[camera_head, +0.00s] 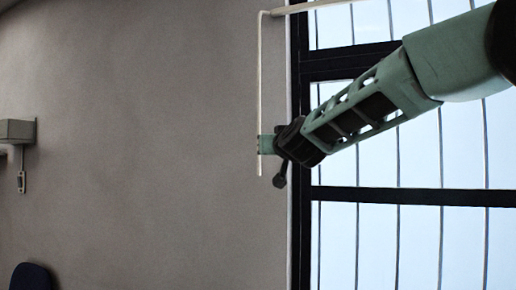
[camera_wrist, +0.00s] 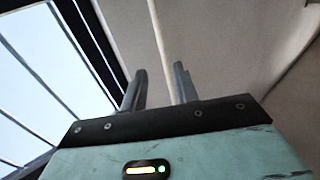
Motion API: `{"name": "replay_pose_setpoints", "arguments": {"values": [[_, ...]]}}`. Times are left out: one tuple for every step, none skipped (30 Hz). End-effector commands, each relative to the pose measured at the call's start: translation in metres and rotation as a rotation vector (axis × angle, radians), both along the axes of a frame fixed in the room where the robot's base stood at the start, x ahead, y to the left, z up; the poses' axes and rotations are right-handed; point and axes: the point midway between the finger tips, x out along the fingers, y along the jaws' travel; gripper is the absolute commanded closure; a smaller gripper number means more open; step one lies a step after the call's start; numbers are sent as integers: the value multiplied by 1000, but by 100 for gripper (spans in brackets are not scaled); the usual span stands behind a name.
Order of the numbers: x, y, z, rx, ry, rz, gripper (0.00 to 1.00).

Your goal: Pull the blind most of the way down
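A thin pale cord or wand (camera_head: 261,80) hangs from the left end of a cream rail (camera_head: 330,3) at the top of the window and ends just below my gripper. My gripper (camera_head: 265,145) is at the lower part of this cord. In the wrist view the cord (camera_wrist: 157,30) runs down between the two fingers of my gripper (camera_wrist: 160,78). The fingers stand apart with gaps beside the cord, so the gripper looks open around it. I see no lowered blind fabric over the glass.
The dark-framed window (camera_head: 420,235) fills the right side, with thin dark vertical lines across the glass. The grey wall (camera_head: 150,130) left of the cord is clear. A small wall box (camera_head: 17,131) is at far left, and a dark chair back (camera_head: 33,277) is below.

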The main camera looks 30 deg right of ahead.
Motion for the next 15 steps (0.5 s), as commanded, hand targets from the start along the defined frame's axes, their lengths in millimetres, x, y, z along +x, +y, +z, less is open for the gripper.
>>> {"name": "replay_pose_setpoints", "arguments": {"values": [[8, -2, 0, 1, 3, 1, 70], [13, -4, 0, 2, 3, 2, 70], [19, -6, 0, 3, 4, 2, 70], [25, -8, 0, 2, 5, 2, 70], [31, -9, 1, 1, 5, 2, 70], [39, -12, 1, 2, 5, 3, 70], [45, -14, 0, 3, 5, 3, 70], [50, -15, 0, 3, 5, 4, 70], [58, -18, 1, 3, 5, 4, 70], [64, -19, 1, 3, 5, 5, 70], [69, -21, 1, 3, 5, 4, 70], [77, -24, 1, 2, 6, 4, 70], [82, -26, 2, 2, 5, 4, 70], [88, -28, 2, 3, 5, 4, 70], [95, -31, 1, 3, 6, 4, 70]]}}
